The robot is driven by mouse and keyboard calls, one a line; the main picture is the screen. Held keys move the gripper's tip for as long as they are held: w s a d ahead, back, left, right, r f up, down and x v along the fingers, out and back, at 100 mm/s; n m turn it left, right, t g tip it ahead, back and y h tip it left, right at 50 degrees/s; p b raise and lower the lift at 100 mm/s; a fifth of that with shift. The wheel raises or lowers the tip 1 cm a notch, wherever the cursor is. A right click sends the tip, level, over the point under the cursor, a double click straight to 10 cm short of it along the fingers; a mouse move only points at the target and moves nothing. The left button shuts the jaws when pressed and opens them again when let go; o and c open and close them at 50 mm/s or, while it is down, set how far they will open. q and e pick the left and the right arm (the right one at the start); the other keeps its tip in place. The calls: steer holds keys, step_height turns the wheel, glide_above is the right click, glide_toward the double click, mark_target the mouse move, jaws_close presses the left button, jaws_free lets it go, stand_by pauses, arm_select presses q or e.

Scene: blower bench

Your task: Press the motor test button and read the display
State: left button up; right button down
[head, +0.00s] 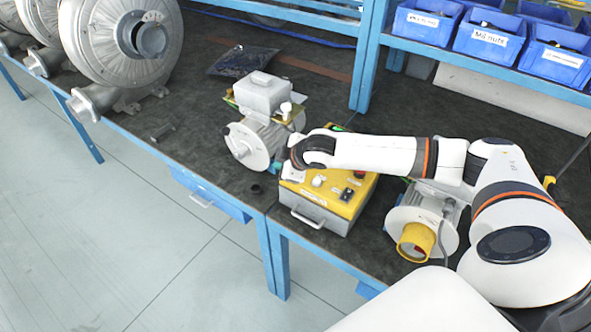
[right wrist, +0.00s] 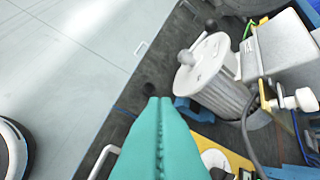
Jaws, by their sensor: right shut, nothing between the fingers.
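A yellow-topped test box (head: 325,203) with a grey front and handle stands on the bench in the head view. Its panel shows a white round knob (head: 318,181), dark switches (head: 347,193) and a red button (head: 358,174). A small green glow (head: 336,127) shows at its back edge; my right arm covers much of the panel, and no display reading is legible. My right gripper's teal fingers (right wrist: 160,102) are shut and empty in the right wrist view, over the box's left side. The yellow panel (right wrist: 232,148) shows partly beside them. My left gripper is out of view.
A grey motor (head: 262,135) stands just left of the box, close to my fingers; it also shows in the right wrist view (right wrist: 215,80). Another motor with a yellow cap (head: 416,242) stands right. Large blowers (head: 105,45) fill the back left. Blue bins (head: 487,38) sit on a shelf.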

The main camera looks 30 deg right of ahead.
steer(key=w+d+r+h, duration=0.1)
steer(key=w+d+r, duration=0.1)
steer(key=d, duration=0.5)
steer(key=shift+r+m+t, duration=0.4)
steer(key=shift+r, duration=0.25)
steer(key=shift+w, duration=0.1)
step_height(320, 180, down, 8)
steer(key=b, duration=0.8)
steer(key=shift+f, duration=0.1)
steer(key=shift+f+b, duration=0.3)
steer(key=shift+b, duration=0.05)
steer(key=shift+f, duration=0.1)
stand_by(0.6)
steer(key=shift+f, duration=0.35)
